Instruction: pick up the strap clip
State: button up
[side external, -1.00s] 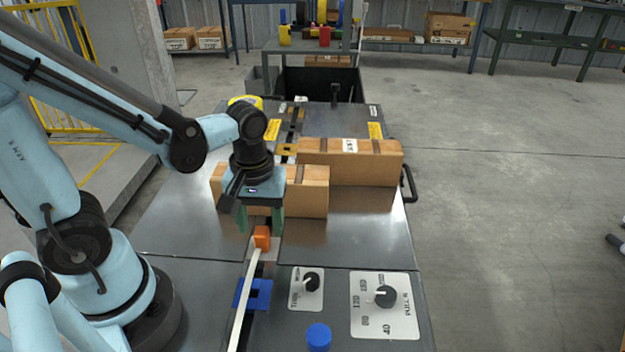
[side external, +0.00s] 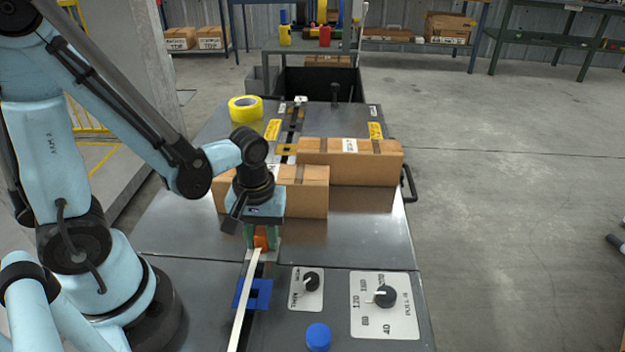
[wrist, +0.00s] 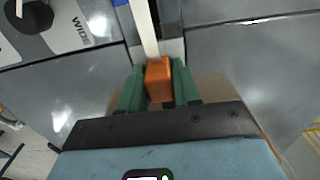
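The strap clip (side external: 261,242) is a small orange block at the far end of a white strap on the bench. My gripper (side external: 262,246) points down over it, with one green finger on each side. In the wrist view, the orange clip (wrist: 159,80) sits between the two green fingers of my gripper (wrist: 159,78), and both fingers look to press against its sides. The white strap (wrist: 147,28) runs away from the clip between the fingertips. The clip still looks low at the bench surface; its underside is hidden.
Two cardboard boxes (side external: 350,162) stand just behind my gripper. A blue bracket (side external: 262,292) lies beside the strap, with two dial plates (side external: 384,318) and a blue cap (side external: 318,336) at the front. Yellow tape (side external: 245,108) lies at the back left. The bench's right middle is clear.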

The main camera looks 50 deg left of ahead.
jog(key=c, duration=0.4)
jog(key=shift+r, duration=0.2)
